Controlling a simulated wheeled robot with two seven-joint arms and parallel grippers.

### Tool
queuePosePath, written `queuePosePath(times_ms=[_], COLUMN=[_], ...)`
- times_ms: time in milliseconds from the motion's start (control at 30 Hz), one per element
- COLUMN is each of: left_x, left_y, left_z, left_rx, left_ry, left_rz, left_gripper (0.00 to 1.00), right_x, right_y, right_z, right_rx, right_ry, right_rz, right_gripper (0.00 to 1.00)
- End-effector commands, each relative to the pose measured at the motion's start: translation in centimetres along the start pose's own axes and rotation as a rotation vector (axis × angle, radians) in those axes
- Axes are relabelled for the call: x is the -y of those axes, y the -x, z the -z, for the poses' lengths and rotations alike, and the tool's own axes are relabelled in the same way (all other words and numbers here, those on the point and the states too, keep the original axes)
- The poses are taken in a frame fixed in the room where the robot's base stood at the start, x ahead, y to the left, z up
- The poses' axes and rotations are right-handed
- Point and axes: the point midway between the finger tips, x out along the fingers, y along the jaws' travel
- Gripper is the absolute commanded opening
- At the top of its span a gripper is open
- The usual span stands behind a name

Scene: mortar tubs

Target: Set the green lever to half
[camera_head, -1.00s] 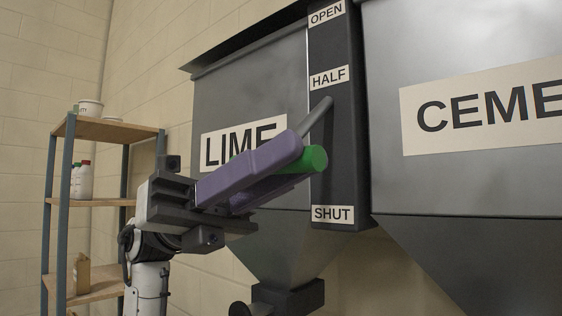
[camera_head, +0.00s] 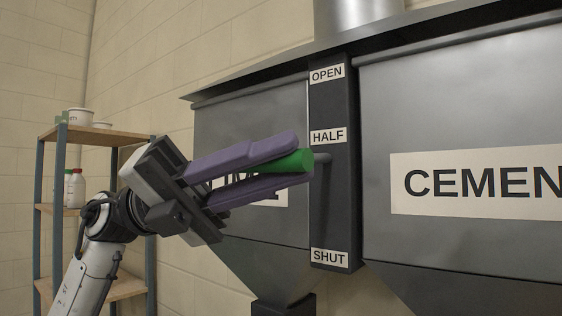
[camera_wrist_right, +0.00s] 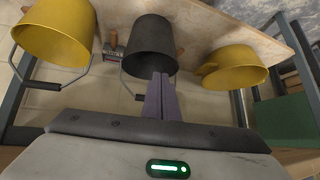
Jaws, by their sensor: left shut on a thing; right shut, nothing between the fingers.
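The green lever handle (camera_head: 296,161) is in the head view, at the dark scale strip (camera_head: 333,205) on the LIME bin (camera_head: 250,120). My left gripper (camera_head: 308,160) is shut on it, with one purple finger above and one below. The lever's grey rod (camera_head: 325,157) runs from the handle to the strip. The handle is a little below the HALF label (camera_head: 328,136), well above the SHUT label (camera_head: 329,258) and below the OPEN label (camera_head: 326,74). The fingers cover most of the LIME sign. My right gripper (camera_wrist_right: 160,78) is shut and empty in the right wrist view.
A CEMENT bin (camera_head: 450,120) stands to the right. A shelf (camera_head: 95,133) with tubs and bottles is at the left. In the right wrist view, a black bucket (camera_wrist_right: 150,45) is beyond my right fingers, with yellow buckets (camera_wrist_right: 55,30) (camera_wrist_right: 233,68) on both sides.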

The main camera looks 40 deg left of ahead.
Motion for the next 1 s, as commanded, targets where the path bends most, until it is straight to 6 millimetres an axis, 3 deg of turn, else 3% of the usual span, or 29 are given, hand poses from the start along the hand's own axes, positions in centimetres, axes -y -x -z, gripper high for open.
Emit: queuePosePath(times_ms=[300, 767, 800, 833, 900, 1000], left_x=[1.2, 1.2, 1.2, 1.2, 1.2, 1.2], left_y=[-0.3, -0.3, -0.3, -0.3, -0.3, -0.4], left_z=[-1.1, -1.3, -1.3, -1.3, -1.2, -1.1], left_rx=[0.006, 0.009, 0.009, 0.009, 0.007, 0.004], left_ry=[-0.016, -0.015, -0.015, -0.015, -0.014, -0.012], left_rz=[0.006, 0.007, 0.006, 0.006, 0.006, 0.006], left_gripper=[0.00, 0.00, 0.23, 0.28, 0.36, 0.36], right_x=[-0.1, 0.1, 0.1, 0.1, 0.1, 0.1], right_y=[0.5, 0.7, 0.7, 0.7, 0.7, 0.7], right_z=[2.8, 2.4, 2.3, 2.3, 2.2, 2.2], right_rx=[-0.035, -0.024, -0.023, -0.023, -0.021, -0.021], right_ry=[0.006, 0.006, 0.006, 0.006, 0.006, 0.006], right_rz=[-0.001, 0.001, 0.002, 0.002, 0.002, 0.002], right_gripper=[0.00, 0.00, 0.00, 0.00, 0.00, 0.00])
